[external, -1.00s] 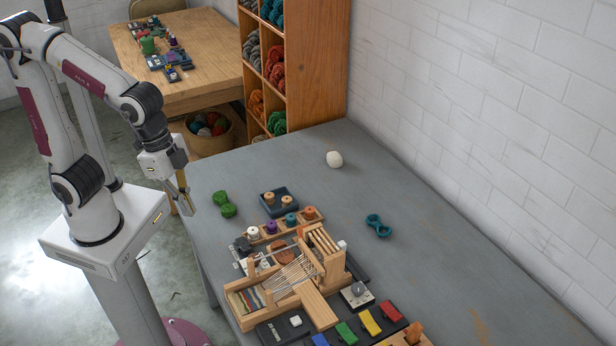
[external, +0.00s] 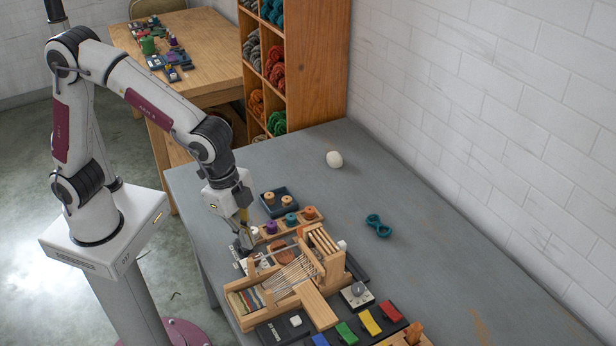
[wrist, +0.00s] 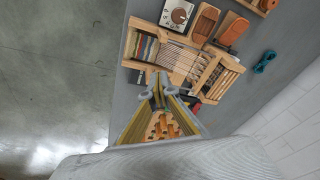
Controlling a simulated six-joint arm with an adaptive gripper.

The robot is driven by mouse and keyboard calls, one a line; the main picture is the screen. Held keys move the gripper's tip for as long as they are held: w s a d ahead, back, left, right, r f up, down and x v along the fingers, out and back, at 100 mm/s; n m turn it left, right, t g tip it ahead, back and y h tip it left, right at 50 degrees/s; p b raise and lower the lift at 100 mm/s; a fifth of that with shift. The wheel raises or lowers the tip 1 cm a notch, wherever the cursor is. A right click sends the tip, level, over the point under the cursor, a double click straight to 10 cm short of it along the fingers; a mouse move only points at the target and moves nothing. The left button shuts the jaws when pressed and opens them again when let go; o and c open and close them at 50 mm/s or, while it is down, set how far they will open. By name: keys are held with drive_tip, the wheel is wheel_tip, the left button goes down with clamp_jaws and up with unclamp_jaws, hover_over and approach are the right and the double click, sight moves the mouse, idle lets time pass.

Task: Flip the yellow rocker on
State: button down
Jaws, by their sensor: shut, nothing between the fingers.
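The yellow rocker (external: 370,322) lies in a row with blue, green and red ones at the front of the table in the external view. I cannot tell its on or off position at this size. My gripper (external: 244,243) is shut and empty, pointing down over the table by the left back of the small wooden loom (external: 313,300). It is well to the left of and behind the yellow rocker. The fingers also show in the wrist view (wrist: 157,88), close to the loom. I do not make out the yellow rocker in the wrist view.
A rack of colored spools (external: 290,219) and a blue tray (external: 277,203) stand behind the loom. A teal skein (external: 378,226) and a white ball (external: 334,159) lie on otherwise clear table.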

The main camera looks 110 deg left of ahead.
drive_tip(key=w+f+m, duration=0.1)
drive_tip(key=w+f, duration=0.3)
drive_tip(key=w, duration=0.3)
drive_tip(key=w+d+f+m+t, duration=0.1)
drive_tip(key=w+f+m, duration=0.1)
drive_tip(key=w+f, duration=0.2)
drive_tip(key=w+f+m, duration=0.1)
drive_tip(key=w+f, duration=0.3)
drive_tip(key=w, duration=0.7)
drive_tip(key=shift+d+f+m+t, duration=0.1)
drive_tip(key=shift+d+m+t, duration=0.2)
drive_tip(key=shift+d+m, duration=0.1)
drive_tip(key=w+m+t, duration=0.1)
drive_tip(key=w+m, duration=0.1)
drive_tip(key=w, duration=0.3)
wheel_tip(320, 180, up, 5)
drive_tip(key=m+t, duration=0.2)
hover_over(365, 319)
drive_tip(key=w+d, duration=0.2)
drive_tip(key=shift+s, duration=0.1)
drive_tip(key=shift+a+f, duration=0.1)
drive_tip(key=shift+s+a+f, duration=0.3)
drive_tip(key=shift+f, duration=1.05)
drive_tip(key=shift+s+a+f, duration=0.35)
drive_tip(key=shift+f, duration=1.05)
drive_tip(key=shift+s+a+f, duration=0.3)
drive_tip(key=shift+f, duration=1.05)
drive_tip(key=shift+s+a+f, duration=0.15)
drive_tip(key=shift+s+f, duration=0.05)
drive_tip(key=shift+f, duration=0.6)
